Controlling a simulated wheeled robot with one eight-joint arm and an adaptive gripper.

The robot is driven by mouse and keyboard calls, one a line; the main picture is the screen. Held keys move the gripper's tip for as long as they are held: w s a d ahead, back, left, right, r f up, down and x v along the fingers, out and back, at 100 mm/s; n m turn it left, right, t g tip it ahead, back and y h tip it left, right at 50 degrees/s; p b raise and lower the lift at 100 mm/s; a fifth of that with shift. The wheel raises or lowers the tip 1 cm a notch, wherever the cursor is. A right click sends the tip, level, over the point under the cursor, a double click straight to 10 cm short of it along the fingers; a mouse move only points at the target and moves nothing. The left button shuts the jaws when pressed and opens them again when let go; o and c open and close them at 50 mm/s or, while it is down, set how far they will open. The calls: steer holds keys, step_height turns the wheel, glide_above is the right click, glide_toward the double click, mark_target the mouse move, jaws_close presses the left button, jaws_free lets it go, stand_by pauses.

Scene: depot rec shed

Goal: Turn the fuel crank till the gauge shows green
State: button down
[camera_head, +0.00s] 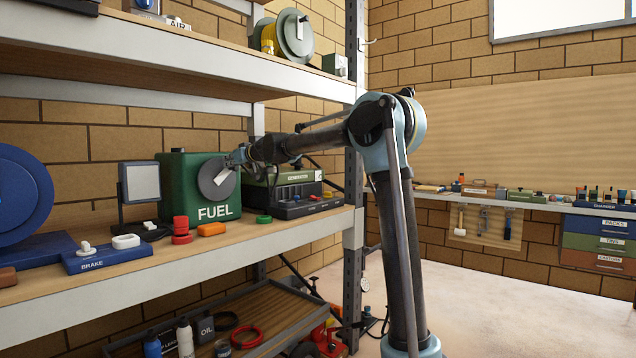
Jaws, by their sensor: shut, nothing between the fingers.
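A green box lettered FUEL (206,196) stands on the middle shelf. A round grey disc (210,188) with a pale patch is on its front. My arm reaches in from the right, and my gripper (236,158) is at the upper right edge of the disc. The gripper is small in view and shut, with nothing held. I cannot tell whether it touches the disc. A crank handle cannot be made out; the gripper may cover it. No green gauge reading can be made out.
Red pucks (181,230), an orange block (211,229) and a green ring (263,219) lie in front of the box. A dark-based unit (300,206) stands to its right. A BRAKE block (100,258) is at left. The metal post (353,180) stands beside my arm.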

mark_target(236, 167)
steer(key=shift+w, duration=0.1)
steer(key=shift+w+d+f, duration=0.5)
steer(key=shift+w+d, duration=0.1)
steer(key=shift+w, duration=0.05)
steer(key=shift+w+d+f, duration=0.5)
steer(key=shift+w+f, duration=0.1)
steer(key=shift+f, duration=0.25)
